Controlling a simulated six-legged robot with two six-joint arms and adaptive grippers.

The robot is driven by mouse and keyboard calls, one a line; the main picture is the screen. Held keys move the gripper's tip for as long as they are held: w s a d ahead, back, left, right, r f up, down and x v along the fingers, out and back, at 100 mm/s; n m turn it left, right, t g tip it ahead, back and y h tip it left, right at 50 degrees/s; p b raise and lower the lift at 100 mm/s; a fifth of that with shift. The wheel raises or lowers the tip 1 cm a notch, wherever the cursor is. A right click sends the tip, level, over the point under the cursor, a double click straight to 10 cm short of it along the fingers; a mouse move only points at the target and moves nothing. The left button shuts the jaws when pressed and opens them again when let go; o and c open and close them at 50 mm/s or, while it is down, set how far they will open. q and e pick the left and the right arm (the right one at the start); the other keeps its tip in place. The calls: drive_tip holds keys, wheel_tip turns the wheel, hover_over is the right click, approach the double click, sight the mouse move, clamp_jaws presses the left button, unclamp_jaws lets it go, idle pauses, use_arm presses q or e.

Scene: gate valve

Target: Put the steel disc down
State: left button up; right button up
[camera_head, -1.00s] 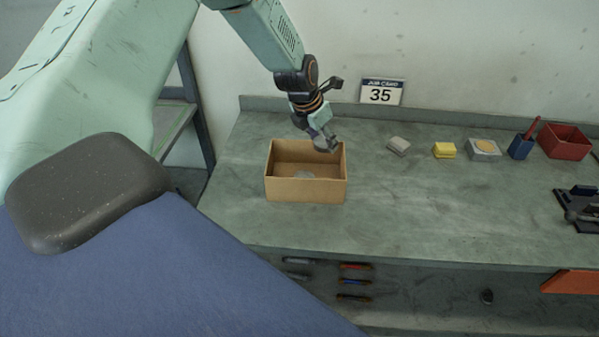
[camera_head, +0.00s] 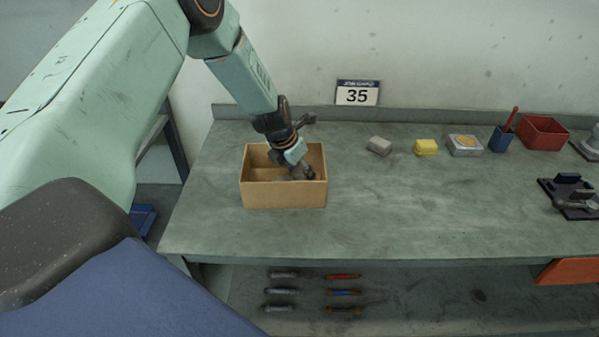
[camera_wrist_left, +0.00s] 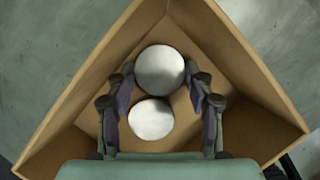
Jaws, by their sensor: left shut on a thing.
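My left gripper (camera_head: 305,173) reaches down into an open cardboard box (camera_head: 284,196) on the bench. In the left wrist view its fingertips are shut on a round steel disc (camera_wrist_left: 160,70), one finger on each side. A second pale round disc (camera_wrist_left: 151,118) shows in the box, nearer the palm in that view and lower in the picture. The box wall (camera_wrist_left: 262,75) surrounds both discs and the fingers in the wrist view. Whether the held disc touches the box floor I cannot tell. In the head view the held disc is mostly hidden. My right gripper is not in view.
To the right of the box stand a grey block (camera_head: 379,145), a yellow block (camera_head: 426,147), a grey tray (camera_head: 465,145), a blue cup (camera_head: 501,139) and a red bin (camera_head: 543,133). The bench (camera_head: 400,215) is bare in front. A dark fixture (camera_head: 572,198) sits far right.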

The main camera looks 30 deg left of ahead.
use_arm(q)
drive_tip(key=shift+w, duration=0.1)
drive_tip(key=shift+d, duration=0.1)
drive_tip(key=o, duration=1.2)
drive_tip(key=shift+s, duration=0.3)
drive_tip(key=shift+w+f, duration=0.1)
drive_tip(key=shift+w, duration=0.1)
